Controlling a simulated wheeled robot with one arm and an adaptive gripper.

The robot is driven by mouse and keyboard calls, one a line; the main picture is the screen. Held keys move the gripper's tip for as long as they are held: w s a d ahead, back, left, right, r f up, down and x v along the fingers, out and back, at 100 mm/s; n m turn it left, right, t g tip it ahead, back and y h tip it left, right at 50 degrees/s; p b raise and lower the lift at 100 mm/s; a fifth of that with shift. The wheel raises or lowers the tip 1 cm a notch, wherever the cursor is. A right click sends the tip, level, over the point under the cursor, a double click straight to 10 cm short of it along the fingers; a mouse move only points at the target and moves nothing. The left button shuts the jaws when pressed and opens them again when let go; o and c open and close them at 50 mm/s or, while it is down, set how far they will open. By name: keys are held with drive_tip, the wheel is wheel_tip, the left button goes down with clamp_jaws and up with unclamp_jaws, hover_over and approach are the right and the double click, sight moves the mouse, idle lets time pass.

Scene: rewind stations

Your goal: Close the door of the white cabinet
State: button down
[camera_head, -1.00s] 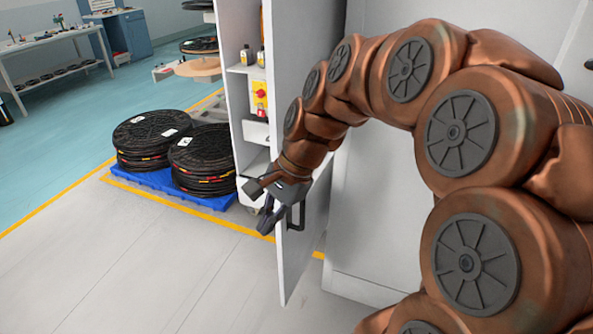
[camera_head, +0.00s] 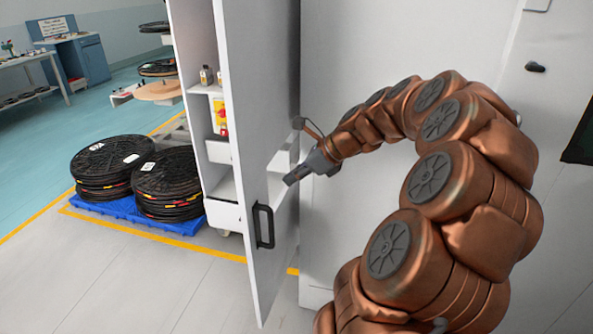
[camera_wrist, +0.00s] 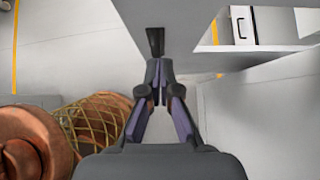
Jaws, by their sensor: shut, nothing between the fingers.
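The white cabinet (camera_head: 198,60) stands left of centre in the head view, with its shelves showing. Its tall white door (camera_head: 258,110) stands open, seen at a steep angle, with a black bar handle (camera_head: 263,226) on its visible face. My gripper (camera_head: 290,180) is to the right of the door face, above and right of the handle and clear of it. In the wrist view my gripper (camera_wrist: 157,68) is shut and empty, a dark piece, probably the handle, just past its tips. The pale door panel (camera_wrist: 180,20) fills the top there. Contact with the door cannot be told.
Black cable reels (camera_head: 105,165) sit on a blue pallet (camera_head: 150,217) left of the cabinet. Small bottles (camera_head: 206,76) stand on a cabinet shelf. A large pale wall or housing (camera_head: 345,60) rises behind my arm. The floor at lower left is clear.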

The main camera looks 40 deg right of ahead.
sight(254, 190)
drive_tip(key=w+a+f, duration=0.1)
drive_tip(key=w, duration=0.1)
drive_tip(key=w+a+f+p, duration=0.1)
drive_tip(key=w+a+f, duration=0.1)
drive_tip(key=w+f, duration=0.1)
drive_tip(key=shift+w+a+p, duration=0.2)
drive_tip(key=shift+w+p, duration=0.15)
drive_tip(key=shift+w+a, duration=0.3)
drive_tip(key=shift+w, duration=0.4)
